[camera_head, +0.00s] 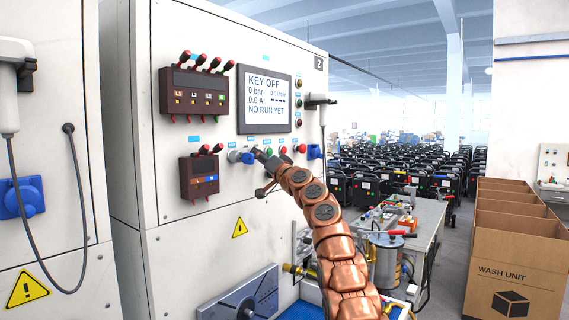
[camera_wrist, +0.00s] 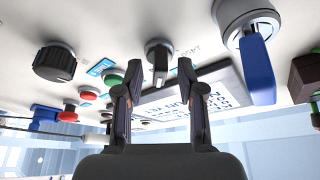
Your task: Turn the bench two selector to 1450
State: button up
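The bench two cabinet (camera_head: 300,50) carries a "2" tag at its top right corner. In the wrist view a round selector (camera_wrist: 159,52) with a grey pointer bar stands on the panel, with lettering that seems to read 1450 beside it. My gripper (camera_wrist: 160,72) is open, one fingertip on each side of the selector's bar. I cannot tell whether they touch it. In the head view my gripper (camera_head: 262,165) is at the row of controls under the screen and hides the selector there.
A blue-handled switch (camera_wrist: 257,62) is close on the right in the wrist view; a black knob (camera_wrist: 55,62) and red and green buttons are on the left. The screen (camera_head: 265,98) reads KEY OFF and NO RUN YET. A cluttered table (camera_head: 425,222) stands right of my arm.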

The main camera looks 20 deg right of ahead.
jog(key=shift+s+d+f, duration=0.15)
jog(key=shift+s+f, duration=0.05)
jog(key=shift+s, duration=0.1)
jog(key=s+d, duration=0.3)
jog(key=s, duration=0.8)
jog(key=shift+s, duration=0.2)
dwell(0.9)
jog(key=shift+a, duration=0.1)
dwell(0.3)
jog(key=w+a+r+b, duration=0.2)
jog(key=w+r+b, duration=0.1)
jog(key=w+b, duration=0.1)
jog(key=shift+w+r+b, duration=0.2)
jog(key=shift+r+b, duration=0.2)
jog(key=shift+b, duration=0.35)
jog(key=shift+b, duration=0.4)
jog(key=shift+w+f+h+b, duration=0.1)
jog(key=shift+h+b, duration=0.3)
jog(key=shift+b, duration=0.05)
